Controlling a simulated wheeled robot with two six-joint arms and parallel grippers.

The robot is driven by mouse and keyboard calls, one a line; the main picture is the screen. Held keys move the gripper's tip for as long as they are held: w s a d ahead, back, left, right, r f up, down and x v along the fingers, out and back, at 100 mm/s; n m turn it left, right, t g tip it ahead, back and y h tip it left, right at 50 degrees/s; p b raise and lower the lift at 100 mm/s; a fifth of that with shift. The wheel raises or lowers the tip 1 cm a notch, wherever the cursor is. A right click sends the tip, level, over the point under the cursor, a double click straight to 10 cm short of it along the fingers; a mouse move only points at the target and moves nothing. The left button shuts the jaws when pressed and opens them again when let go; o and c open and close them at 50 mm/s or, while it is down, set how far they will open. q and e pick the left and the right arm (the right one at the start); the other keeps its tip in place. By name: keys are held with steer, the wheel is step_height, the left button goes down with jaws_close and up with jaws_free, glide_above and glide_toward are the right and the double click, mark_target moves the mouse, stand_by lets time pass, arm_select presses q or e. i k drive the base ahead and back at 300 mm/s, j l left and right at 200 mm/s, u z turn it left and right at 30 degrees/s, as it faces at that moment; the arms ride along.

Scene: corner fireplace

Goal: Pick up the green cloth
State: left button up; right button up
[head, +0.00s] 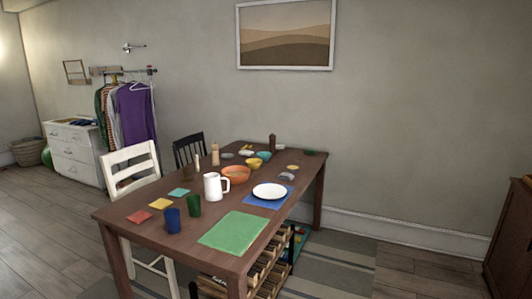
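A flat green cloth (234,232) lies on the near right part of the brown wooden table (140,232), close to its front edge. Its whole top shows and nothing rests on it. Neither of my grippers shows in the head view.
On the table near the cloth are a blue cup (172,220), a green cup (194,206), a white pitcher (214,187) and a white plate (269,191). Bowls stand farther back. A white chair (131,163) is at the left. Open floor (40,225) lies left of the table.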

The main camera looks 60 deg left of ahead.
mark_target(314, 152)
steer(key=u, duration=1.45)
steer(key=i+z, duration=0.1)
steer(key=z, duration=0.45)
steer(key=i, duration=3.6)
